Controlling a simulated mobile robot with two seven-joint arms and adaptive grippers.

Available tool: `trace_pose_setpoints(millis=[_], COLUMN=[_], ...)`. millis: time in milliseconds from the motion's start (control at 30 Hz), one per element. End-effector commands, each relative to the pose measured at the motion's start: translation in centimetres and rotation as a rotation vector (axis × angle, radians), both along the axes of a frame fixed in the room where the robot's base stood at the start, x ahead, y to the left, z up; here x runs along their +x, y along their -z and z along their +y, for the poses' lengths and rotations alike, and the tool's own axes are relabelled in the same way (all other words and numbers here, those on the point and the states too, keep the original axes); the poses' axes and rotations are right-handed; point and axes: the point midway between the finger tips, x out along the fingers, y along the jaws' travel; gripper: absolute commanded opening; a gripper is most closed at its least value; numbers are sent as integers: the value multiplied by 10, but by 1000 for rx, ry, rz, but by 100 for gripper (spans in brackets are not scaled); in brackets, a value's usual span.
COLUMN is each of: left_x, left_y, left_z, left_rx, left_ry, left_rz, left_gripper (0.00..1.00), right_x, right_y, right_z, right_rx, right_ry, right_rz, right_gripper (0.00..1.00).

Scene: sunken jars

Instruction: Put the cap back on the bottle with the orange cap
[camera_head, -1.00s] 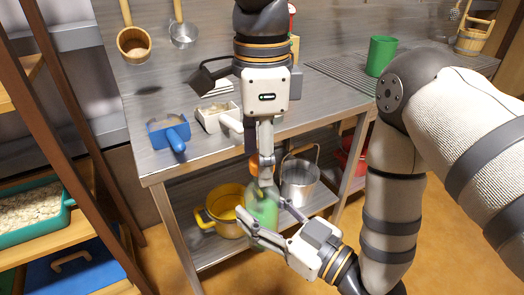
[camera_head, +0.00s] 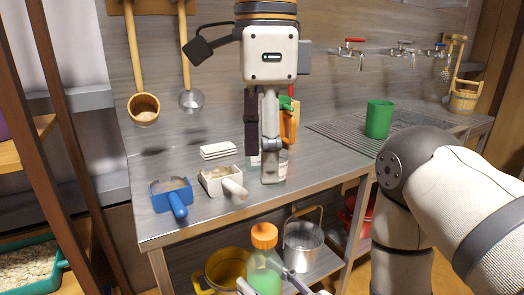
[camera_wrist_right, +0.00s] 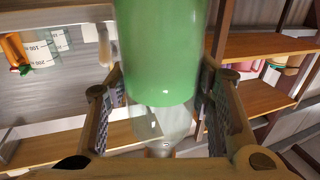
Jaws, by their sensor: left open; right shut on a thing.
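A bottle of green liquid (camera_head: 264,276) stands roughly upright at the bottom of the head view, in front of the lower shelf. An orange cap (camera_head: 264,236) sits on its top; I cannot tell how tightly it is seated. My right gripper (camera_head: 272,290) is shut on the bottle, mostly cut off by the lower edge. In the right wrist view the green bottle (camera_wrist_right: 160,50) is between both fingers. My left gripper (camera_head: 270,178) is open and empty, above and apart from the cap. It is seen side-on, so one finger hides the other.
The metal counter (camera_head: 330,165) holds a blue scoop (camera_head: 172,196), a white scoop (camera_head: 222,181), white blocks (camera_head: 221,150) and a green cup (camera_head: 379,119). A yellow pot (camera_head: 226,268) and metal bucket (camera_head: 303,240) stand on the lower shelf. Ladles hang behind.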

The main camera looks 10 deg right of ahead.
Motion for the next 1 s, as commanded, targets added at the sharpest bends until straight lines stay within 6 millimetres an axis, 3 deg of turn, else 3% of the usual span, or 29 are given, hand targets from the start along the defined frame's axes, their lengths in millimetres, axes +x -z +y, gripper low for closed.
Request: trace_pose_setpoints(millis=[367, 467, 567, 667, 733, 867, 900, 1000], left_x=[0, 6, 20, 25, 15, -33, -54, -108], left_y=[0, 15, 66, 148, 208, 312, 340, 399], left_z=[0, 6, 27, 57, 75, 93, 93, 94], left_rx=[0, 2, 6, 20, 25, 3, -15, -66], left_ry=[-1, -22, -92, -191, -261, -403, -460, -651], left_rz=[-1, 21, 93, 201, 275, 402, 435, 488], left_gripper=[54, 54, 54, 54, 54, 54, 54, 54], right_x=[0, 0, 0, 0, 0, 0, 0, 0], right_y=[-1, -1, -1, 0, 0, 0, -1, -1], right_z=[0, 0, 0, 0, 0, 0, 0, 0], right_rx=[1, 1, 1, 1, 1, 1, 1, 1], right_ry=[0, 0, 0, 0, 0, 0, 0, 0], right_rz=[-2, -2, -2, -1, 0, -2, -2, -2], right_gripper=[0, 0, 0, 0, 0, 0, 0, 0])
